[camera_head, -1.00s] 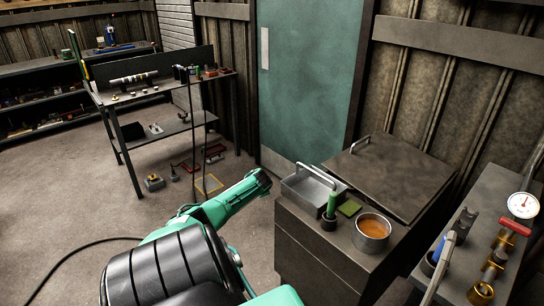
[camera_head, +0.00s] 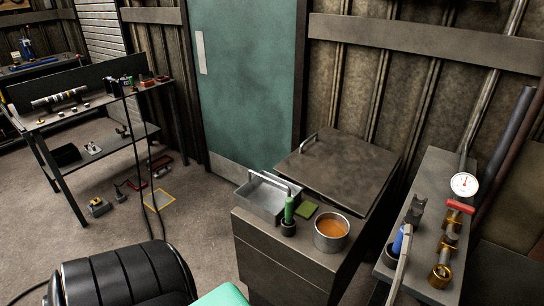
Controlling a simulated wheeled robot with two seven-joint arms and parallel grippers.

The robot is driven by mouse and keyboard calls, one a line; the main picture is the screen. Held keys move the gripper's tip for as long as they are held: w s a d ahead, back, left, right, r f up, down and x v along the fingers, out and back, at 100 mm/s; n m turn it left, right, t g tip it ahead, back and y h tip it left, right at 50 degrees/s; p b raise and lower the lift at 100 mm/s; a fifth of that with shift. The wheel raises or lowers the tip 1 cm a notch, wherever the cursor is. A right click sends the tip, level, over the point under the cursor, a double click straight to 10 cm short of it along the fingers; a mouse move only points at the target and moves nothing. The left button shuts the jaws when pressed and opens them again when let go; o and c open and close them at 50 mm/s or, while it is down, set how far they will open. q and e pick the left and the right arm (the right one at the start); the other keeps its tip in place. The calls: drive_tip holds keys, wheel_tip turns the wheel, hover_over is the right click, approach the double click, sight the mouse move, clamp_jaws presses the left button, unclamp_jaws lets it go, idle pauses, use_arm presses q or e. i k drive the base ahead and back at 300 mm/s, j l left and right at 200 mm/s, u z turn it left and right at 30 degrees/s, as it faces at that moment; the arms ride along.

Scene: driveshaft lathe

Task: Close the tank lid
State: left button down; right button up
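The tank (camera_head: 285,262) is a dark metal cabinet right of the middle. Its lid (camera_head: 340,172) is a dark flat plate over the rear part of the tank top, with a metal handle (camera_head: 308,142) at its left edge. Neither gripper is in view. Only green and black parts of my own body show at the bottom edge, apart from the lid.
On the tank's front ledge stand a metal tray (camera_head: 258,204), a green-handled tool (camera_head: 289,210), a green pad (camera_head: 307,210) and a pot of orange liquid (camera_head: 331,231). A bench with a gauge (camera_head: 464,185) stands at right. A shelf table (camera_head: 100,100) is at left.

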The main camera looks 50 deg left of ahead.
sight(350, 172)
drive_tip(key=k+j+z, duration=0.1)
drive_tip(key=j+z, duration=0.3)
drive_tip(key=j, duration=2.2)
